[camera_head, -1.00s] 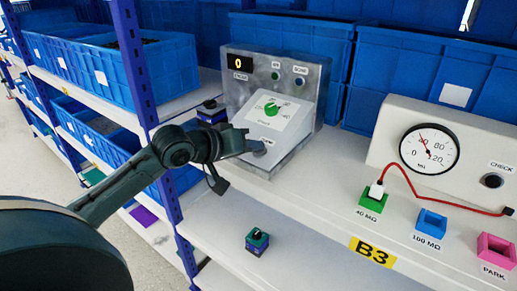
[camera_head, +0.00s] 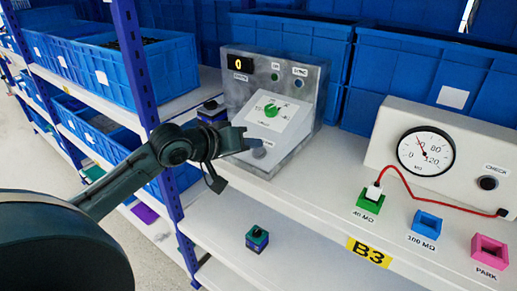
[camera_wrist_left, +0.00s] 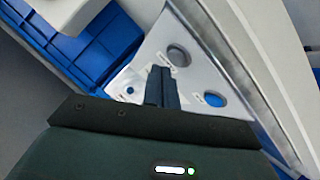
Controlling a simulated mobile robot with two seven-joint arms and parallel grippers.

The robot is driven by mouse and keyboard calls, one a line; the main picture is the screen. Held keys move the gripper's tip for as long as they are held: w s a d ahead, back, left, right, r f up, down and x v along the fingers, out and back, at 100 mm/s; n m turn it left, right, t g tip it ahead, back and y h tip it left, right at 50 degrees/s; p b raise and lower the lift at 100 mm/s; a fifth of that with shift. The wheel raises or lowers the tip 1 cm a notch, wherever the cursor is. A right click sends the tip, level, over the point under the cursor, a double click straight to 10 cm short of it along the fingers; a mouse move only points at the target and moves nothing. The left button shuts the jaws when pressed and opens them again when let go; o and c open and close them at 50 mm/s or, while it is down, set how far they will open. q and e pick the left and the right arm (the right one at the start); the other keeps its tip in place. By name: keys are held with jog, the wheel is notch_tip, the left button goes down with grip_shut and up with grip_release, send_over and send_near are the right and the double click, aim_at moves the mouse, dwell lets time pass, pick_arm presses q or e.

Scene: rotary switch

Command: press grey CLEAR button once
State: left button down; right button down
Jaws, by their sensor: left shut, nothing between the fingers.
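The grey CLEAR button (camera_head: 259,153) is at the lower front of the sloped panel on the metal control box (camera_head: 308,97). My left gripper (camera_head: 252,143) is shut and empty, with its fingertips right at the button, just above it in the head view. I cannot tell whether they touch. In the left wrist view the closed fingers (camera_wrist_left: 162,85) point over a pale surface, and the button cannot be made out clearly. The box also has a green rotary knob (camera_head: 271,110) and a display reading 0 (camera_head: 239,64). My right gripper is not in view.
A gauge box (camera_head: 470,140) stands to the right, with a red cable running to a green socket (camera_head: 370,200). Blue (camera_head: 428,223) and pink (camera_head: 489,251) sockets sit along the shelf front. Blue crates (camera_head: 425,75) stand behind. A blue post (camera_head: 137,60) is left of my gripper.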

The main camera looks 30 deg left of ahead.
pick_arm(q)
jog(key=shift+s+a+r+p, duration=0.1)
jog(key=shift+s+r+p, duration=0.2)
jog(key=shift+r, duration=0.5)
jog(key=shift+s+d+r+p, duration=0.1)
jog(key=shift+s+r+p, duration=0.2)
jog(key=shift+r, duration=0.45)
jog(key=shift+s+a+r+p, duration=0.15)
jog(key=shift+s+r, duration=0.2)
jog(key=shift+r, duration=0.45)
